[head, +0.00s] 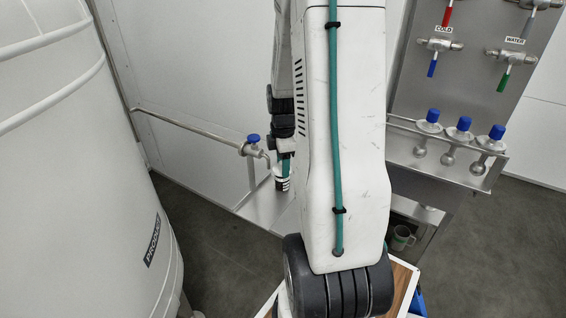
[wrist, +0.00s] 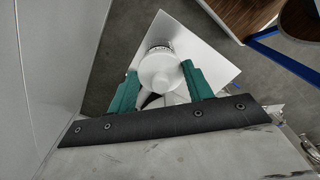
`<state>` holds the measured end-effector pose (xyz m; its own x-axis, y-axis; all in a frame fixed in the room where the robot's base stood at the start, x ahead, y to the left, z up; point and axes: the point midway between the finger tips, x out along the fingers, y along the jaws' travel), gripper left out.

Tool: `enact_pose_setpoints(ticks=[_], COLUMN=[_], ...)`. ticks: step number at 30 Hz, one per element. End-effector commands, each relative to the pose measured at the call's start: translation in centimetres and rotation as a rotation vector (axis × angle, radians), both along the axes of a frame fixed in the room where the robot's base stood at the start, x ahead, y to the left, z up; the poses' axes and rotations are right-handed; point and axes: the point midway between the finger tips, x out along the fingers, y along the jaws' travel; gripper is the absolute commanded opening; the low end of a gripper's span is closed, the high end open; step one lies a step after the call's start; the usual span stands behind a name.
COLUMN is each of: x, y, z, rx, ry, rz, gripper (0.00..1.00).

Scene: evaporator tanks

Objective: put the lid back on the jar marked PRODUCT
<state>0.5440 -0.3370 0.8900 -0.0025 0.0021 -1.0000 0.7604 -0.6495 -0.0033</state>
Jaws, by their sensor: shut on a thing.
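My gripper (wrist: 160,72) has its green fingers on both sides of a round white lid (wrist: 160,68) with a ribbed edge, and is shut on it. In the head view my gripper (head: 285,163) points down, partly hidden behind my arm. A small white jar with a dark label (head: 283,184) shows right below the fingers, over a small pale shelf (head: 257,212). In the wrist view the lid covers most of what is under it. I cannot tell whether the lid touches the jar, and the word on the label is too small to read.
A large white tank (head: 80,170) marked PRODUCT fills the left. A pipe with a blue-handled valve (head: 253,141) runs close beside my gripper. A steel rack with several blue-topped valves (head: 463,128) stands at the right. A metal mug (head: 402,238) sits below it.

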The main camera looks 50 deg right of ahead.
Motion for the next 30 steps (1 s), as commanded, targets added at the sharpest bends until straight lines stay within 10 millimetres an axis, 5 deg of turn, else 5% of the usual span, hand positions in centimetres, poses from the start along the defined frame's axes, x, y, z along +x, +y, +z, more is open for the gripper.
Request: enact_pose_setpoints(ticks=[25, 26, 27, 28, 30], x=[0.0, 0.0, 0.0, 0.0, 0.0], y=[-0.01, -0.01, -0.01, -0.01, -0.01], z=[-0.2, -0.2, -0.2, -0.2, -0.2], rx=[0.0, 0.0, 0.0, 0.0, 0.0], ry=[0.0, 0.0, 0.0, 0.0, 0.0], rz=[0.0, 0.0, 0.0, 0.0, 0.0], gripper=[0.3, 0.56, 0.67, 0.76, 0.76])
